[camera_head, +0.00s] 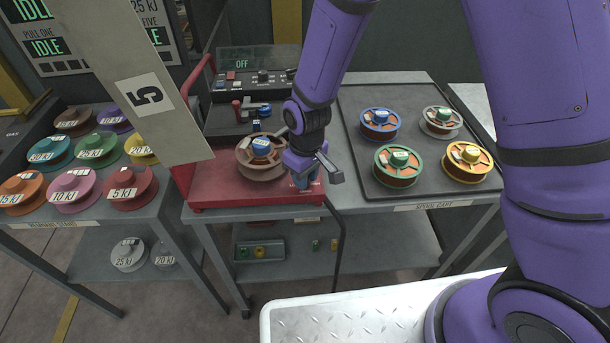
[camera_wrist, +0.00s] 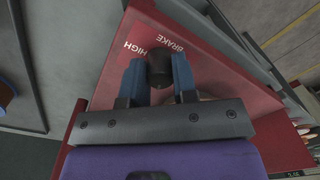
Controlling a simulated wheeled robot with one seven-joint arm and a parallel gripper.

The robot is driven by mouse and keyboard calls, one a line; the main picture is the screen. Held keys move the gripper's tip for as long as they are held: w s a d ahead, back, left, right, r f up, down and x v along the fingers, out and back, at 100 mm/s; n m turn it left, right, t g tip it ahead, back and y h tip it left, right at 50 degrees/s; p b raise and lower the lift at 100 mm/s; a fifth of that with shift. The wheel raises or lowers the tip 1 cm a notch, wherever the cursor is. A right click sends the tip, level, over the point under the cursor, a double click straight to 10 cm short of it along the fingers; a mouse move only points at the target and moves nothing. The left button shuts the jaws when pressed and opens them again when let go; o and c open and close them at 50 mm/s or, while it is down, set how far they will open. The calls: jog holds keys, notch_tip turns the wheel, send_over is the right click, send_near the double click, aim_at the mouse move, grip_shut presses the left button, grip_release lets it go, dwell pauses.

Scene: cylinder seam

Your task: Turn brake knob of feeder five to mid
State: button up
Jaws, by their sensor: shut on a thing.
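In the wrist view, a black brake knob (camera_wrist: 159,66) stands on a red panel, with white lettering BRAKE and HIGH beside it. My gripper (camera_wrist: 157,78) has its two blue fingers on either side of the knob, shut on it. The lettering for other settings is hidden, and I cannot read which setting the knob points to. In the head view, my gripper (camera_head: 306,187) reaches down to the front right corner of the red feeder base (camera_head: 225,192). The knob is hidden there by the gripper.
A brown spool with a blue hub (camera_head: 262,151) sits on the feeder, close left of my gripper. A dark tray (camera_head: 410,125) with several spools lies to the right. A rack of coloured discs (camera_head: 75,190) stands left. The control box (camera_head: 242,64) behind reads OFF.

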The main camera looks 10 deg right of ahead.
jog(key=shift+m, duration=1.6)
jog(key=o, duration=0.9)
notch_tip(320, 180, up, 11)
jog(key=shift+d+f, duration=0.1)
jog(key=shift+d, duration=0.05)
